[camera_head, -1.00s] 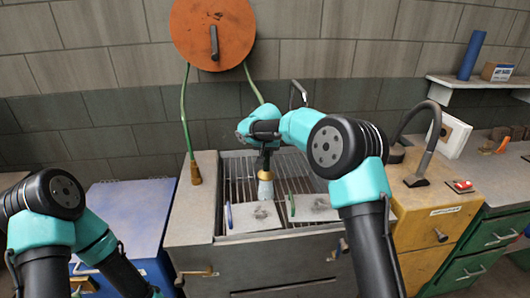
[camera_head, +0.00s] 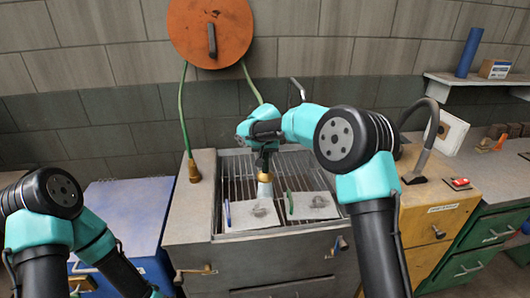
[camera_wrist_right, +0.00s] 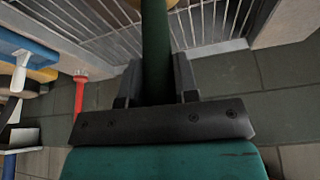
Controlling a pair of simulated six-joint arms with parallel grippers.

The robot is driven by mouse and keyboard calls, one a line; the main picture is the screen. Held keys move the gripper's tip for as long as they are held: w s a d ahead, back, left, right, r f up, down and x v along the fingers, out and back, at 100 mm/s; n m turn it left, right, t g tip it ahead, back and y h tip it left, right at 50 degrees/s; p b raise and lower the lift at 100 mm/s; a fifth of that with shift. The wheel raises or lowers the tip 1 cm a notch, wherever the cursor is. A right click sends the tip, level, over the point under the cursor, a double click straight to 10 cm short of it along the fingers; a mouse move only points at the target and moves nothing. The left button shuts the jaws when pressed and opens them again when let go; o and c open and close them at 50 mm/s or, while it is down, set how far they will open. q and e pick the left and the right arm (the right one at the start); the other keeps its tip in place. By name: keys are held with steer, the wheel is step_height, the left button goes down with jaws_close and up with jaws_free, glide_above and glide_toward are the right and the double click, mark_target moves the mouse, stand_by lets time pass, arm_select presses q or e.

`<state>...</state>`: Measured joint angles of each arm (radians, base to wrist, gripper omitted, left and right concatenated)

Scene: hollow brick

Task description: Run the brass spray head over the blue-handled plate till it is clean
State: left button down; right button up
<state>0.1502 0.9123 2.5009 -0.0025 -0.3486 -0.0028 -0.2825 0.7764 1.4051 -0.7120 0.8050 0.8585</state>
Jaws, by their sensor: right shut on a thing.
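My right gripper (camera_head: 264,148) is shut on the spray head's dark green handle (camera_wrist_right: 157,55). The brass spray head (camera_head: 265,177) points down, with a pale cone of spray below it. The cone reaches the blue-handled plate (camera_head: 242,218), which lies on the sink grid at the left, its blue handle along its left edge. A grey smudge shows on this plate under the spray, toward its right side. A second plate with a green handle (camera_head: 318,210) lies to its right and also carries a grey smudge. My left arm is at the lower left, its gripper out of view.
The grid-bottomed sink (camera_head: 207,205) has raised rims. A green hose (camera_head: 184,115) hangs from the orange reel (camera_head: 211,30) to a brass fitting (camera_head: 194,173) on the left rim. A curved dark tap (camera_head: 430,140) stands at the right. A blue cabinet (camera_head: 120,210) is at the left.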

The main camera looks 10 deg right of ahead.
steer(key=shift+s, duration=1.95)
steer(key=shift+s, duration=1.35)
steer(key=shift+s+a, duration=0.1)
steer(key=shift+s, duration=0.1)
steer(key=shift+a, duration=0.4)
steer(key=shift+a, duration=0.35)
steer(key=shift+a, duration=0.65)
steer(key=shift+a, duration=0.35)
steer(key=shift+s+a, duration=0.1)
steer(key=shift+a, duration=0.55)
